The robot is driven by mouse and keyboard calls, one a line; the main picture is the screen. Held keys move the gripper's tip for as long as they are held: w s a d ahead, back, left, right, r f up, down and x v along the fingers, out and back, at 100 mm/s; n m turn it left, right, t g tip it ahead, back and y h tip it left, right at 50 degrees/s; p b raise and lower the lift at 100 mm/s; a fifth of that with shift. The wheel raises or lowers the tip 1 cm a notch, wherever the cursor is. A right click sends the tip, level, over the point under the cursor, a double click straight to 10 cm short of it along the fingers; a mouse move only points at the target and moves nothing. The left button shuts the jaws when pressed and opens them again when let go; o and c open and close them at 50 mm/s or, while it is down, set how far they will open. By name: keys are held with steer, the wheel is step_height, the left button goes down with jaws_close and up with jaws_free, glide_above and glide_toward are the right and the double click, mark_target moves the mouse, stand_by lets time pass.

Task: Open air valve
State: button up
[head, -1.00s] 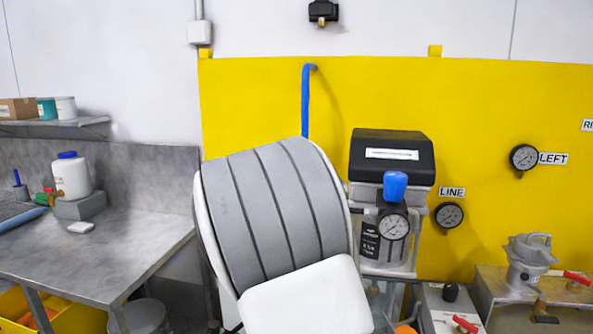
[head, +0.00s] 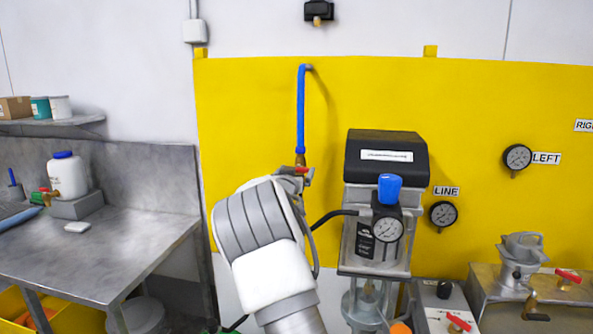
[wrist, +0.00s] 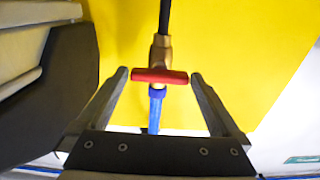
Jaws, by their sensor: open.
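The air valve is a brass fitting (head: 300,160) at the lower end of a blue hose (head: 301,105), in front of the yellow panel. Its red handle (head: 306,171) shows just above my arm. In the wrist view, the brass body (wrist: 161,50) has the red handle (wrist: 160,76) lying crosswise to the line of the hose. My gripper (wrist: 160,75) is open, with one finger at each end of the handle and a gap to both.
A regulator unit with a blue knob (head: 389,187) and a gauge (head: 388,229) stands close on the right. A black hose (head: 330,217) runs towards it. A steel bench (head: 110,260) is at left. Red-handled valves (head: 568,276) are at lower right.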

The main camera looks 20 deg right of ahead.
steer(key=shift+w+d, duration=0.1)
steer(key=c, duration=1.1)
steer(key=shift+o, duration=0.2)
